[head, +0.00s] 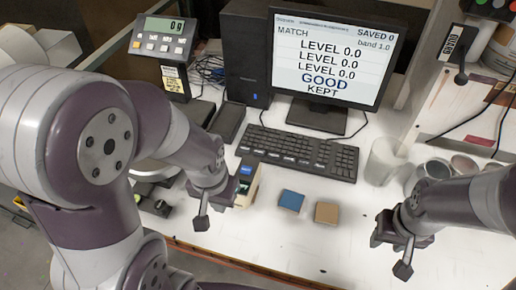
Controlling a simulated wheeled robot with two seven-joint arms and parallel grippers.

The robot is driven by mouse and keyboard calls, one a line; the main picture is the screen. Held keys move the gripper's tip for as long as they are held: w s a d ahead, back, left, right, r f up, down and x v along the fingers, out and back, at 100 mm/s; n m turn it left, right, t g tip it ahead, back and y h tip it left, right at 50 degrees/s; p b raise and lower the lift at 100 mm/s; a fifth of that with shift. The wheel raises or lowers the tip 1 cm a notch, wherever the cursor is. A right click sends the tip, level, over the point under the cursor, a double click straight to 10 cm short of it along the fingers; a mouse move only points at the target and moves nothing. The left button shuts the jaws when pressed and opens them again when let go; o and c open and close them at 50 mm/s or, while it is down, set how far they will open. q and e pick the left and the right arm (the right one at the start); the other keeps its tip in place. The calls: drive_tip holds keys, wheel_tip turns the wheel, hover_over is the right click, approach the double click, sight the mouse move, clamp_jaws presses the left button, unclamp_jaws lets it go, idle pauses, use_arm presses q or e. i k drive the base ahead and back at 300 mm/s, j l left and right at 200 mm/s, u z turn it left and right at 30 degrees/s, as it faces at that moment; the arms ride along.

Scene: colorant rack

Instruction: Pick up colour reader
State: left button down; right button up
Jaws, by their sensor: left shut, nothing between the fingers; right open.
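A small upright device with a blue screen or label and a pale side, which looks like the colour reader (247,183), stands on the white table in front of the keyboard. My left gripper (202,221) is shut and empty, just left of the device and partly in front of it. I cannot tell whether they touch. My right gripper (403,267) is open and empty over the right front of the table, well apart from the device.
A blue square (291,201) and a tan square (327,213) lie on the white table (290,245). A keyboard (298,152) and monitor (335,62) stand behind. A scale display (163,40) is at back left. Several cups (384,161) stand at right.

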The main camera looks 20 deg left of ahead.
sight(248, 184)
drive_tip(key=i+j+z, duration=0.1)
drive_tip(key=j+z, duration=0.7)
drive_tip(key=j, duration=0.2)
drive_tip(key=j+z, duration=0.4)
drive_tip(key=j, duration=0.15)
